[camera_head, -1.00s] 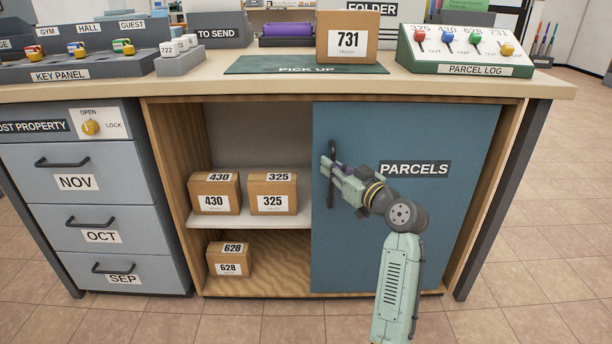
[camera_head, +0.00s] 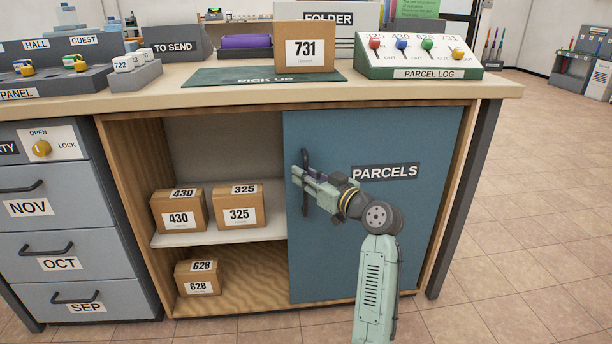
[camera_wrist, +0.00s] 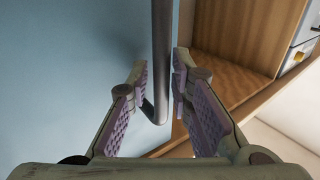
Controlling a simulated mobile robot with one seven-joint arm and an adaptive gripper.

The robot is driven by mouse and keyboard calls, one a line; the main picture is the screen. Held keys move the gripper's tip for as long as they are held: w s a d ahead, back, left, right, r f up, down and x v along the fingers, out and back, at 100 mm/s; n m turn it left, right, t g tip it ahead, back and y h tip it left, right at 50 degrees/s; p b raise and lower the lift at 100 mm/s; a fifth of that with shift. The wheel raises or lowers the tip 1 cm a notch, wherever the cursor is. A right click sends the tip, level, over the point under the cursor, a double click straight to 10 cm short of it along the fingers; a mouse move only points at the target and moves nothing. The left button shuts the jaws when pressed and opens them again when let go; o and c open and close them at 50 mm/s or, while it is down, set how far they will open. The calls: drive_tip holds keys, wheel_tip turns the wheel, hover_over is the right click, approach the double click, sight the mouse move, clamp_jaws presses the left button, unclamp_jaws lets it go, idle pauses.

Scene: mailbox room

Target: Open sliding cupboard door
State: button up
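The blue sliding cupboard door (camera_head: 400,245), labelled PARCELS, covers the right half of the cupboard. The left half stands open. Its dark vertical handle (camera_head: 305,190) is near the door's left edge. My gripper (camera_head: 304,178) is at the handle, reaching in from the right. In the wrist view, the grey handle bar (camera_wrist: 161,60) passes between my two purple-padded fingers (camera_wrist: 160,75). They are apart, with a visible gap on the left of the bar; the right fingertip is close to it, and contact cannot be told.
Boxes 430 (camera_head: 180,210) and 325 (camera_head: 239,207) stand on the cupboard's shelf (camera_head: 220,235), with box 628 (camera_head: 198,277) below. Drawers (camera_head: 70,240) stand at the left. Box 731 (camera_head: 306,47) and the parcel log (camera_head: 430,57) are on the counter. Open floor lies to the right.

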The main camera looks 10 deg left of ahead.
drive_tip(key=v, duration=1.2)
